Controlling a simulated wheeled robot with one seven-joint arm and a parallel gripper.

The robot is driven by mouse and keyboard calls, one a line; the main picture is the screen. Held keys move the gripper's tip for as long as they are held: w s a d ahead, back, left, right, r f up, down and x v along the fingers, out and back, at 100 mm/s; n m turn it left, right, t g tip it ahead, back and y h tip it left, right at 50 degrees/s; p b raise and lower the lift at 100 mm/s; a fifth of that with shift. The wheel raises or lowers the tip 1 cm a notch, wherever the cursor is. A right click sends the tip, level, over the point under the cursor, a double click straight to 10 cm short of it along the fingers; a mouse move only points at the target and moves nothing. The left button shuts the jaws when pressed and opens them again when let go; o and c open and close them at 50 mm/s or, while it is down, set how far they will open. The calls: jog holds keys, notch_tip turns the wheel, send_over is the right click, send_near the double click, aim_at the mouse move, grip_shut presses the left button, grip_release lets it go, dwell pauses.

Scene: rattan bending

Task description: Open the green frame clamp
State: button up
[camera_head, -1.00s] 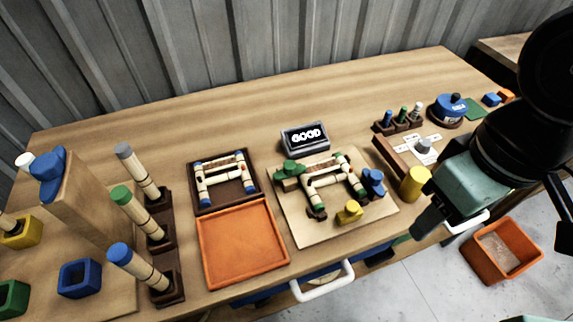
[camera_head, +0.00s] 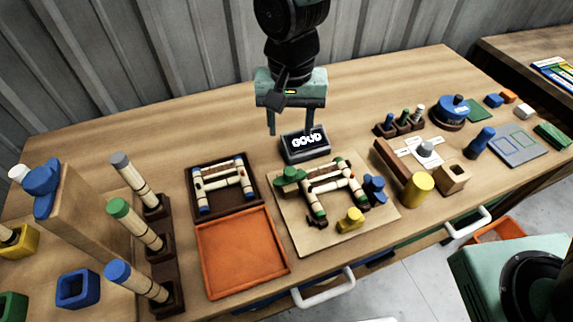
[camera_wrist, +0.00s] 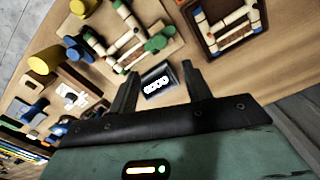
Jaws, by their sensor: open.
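The green frame clamp (camera_head: 290,176) sits at the back left corner of a light wooden board (camera_head: 312,242), beside a frame of cream rods (camera_head: 318,206). It also shows in the wrist view (camera_wrist: 156,43), just beyond my fingertips. A blue clamp (camera_head: 375,188) stands at the frame's right side and a yellow clamp (camera_head: 350,221) at its front. My gripper (camera_head: 292,132) is open and empty, fingers pointing down, above and behind the green clamp near the GOOD sign. In the wrist view my two fingers (camera_wrist: 157,72) stand apart, either side of the sign. I cannot tell the clamp's lever position.
The GOOD sign (camera_head: 304,144) stands close under my fingers. A dark tray (camera_head: 204,210) with another frame and an orange tray (camera_head: 240,247) lie left of the board. A yellow cylinder (camera_head: 417,189) stands to its right. The table behind is mostly clear.

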aim_at(290, 171)
notch_tip(290, 171, down, 14)
jog(key=p, duration=0.2)
jog(key=shift+r+p, duration=0.1)
jog(key=shift+p, duration=0.2)
jog(key=c, duration=1)
